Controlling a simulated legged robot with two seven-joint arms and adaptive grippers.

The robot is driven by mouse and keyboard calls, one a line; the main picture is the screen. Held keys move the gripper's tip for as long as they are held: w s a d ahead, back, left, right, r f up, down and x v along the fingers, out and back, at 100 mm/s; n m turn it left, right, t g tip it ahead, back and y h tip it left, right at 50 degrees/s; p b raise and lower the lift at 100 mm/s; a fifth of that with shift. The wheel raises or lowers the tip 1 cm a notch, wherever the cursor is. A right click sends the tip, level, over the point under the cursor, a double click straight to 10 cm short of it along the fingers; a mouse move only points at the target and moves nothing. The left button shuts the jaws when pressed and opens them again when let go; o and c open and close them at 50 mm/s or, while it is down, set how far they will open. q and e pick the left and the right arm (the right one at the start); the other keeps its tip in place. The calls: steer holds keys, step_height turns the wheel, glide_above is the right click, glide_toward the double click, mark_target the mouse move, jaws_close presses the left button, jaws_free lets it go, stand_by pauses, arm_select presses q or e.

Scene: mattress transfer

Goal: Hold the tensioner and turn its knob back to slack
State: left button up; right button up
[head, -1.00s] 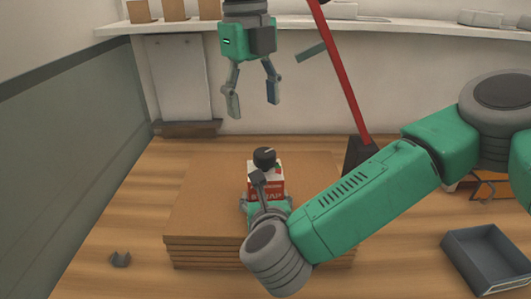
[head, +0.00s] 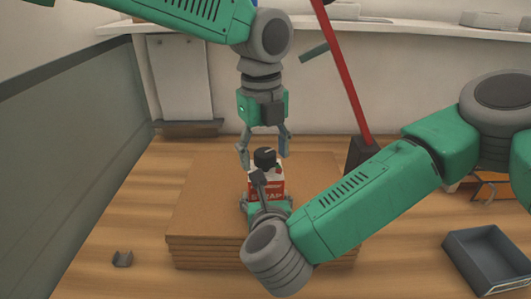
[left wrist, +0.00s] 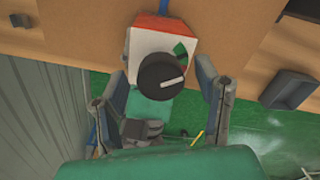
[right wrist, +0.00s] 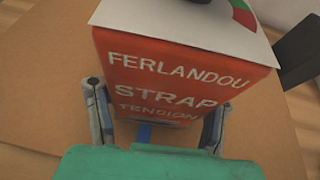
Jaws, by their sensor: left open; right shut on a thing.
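The strap tensioner (head: 270,190) is a red box with a white top, low over the stack of brown boards. It also shows in the left wrist view (left wrist: 150,42) and, with white lettering, in the right wrist view (right wrist: 165,85). Its black knob (head: 265,157) has a white pointer line and sits on top, beside a green dial mark; it shows closely in the left wrist view (left wrist: 162,76). My left gripper (head: 263,164) is open above the tensioner, its fingers on either side of the knob. My right gripper (right wrist: 155,115) is shut on the tensioner body.
A dark tray (head: 487,262) sits at lower right. A small grey bracket (head: 122,259) lies at lower left. A shelf (head: 420,31) runs along the back wall.

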arm_select(q)
steer(key=shift+a+f, duration=0.1)
steer(key=shift+a, duration=0.05)
steer(key=c, duration=1)
steer(key=shift+d, duration=0.35)
steer(key=shift+c, duration=0.8)
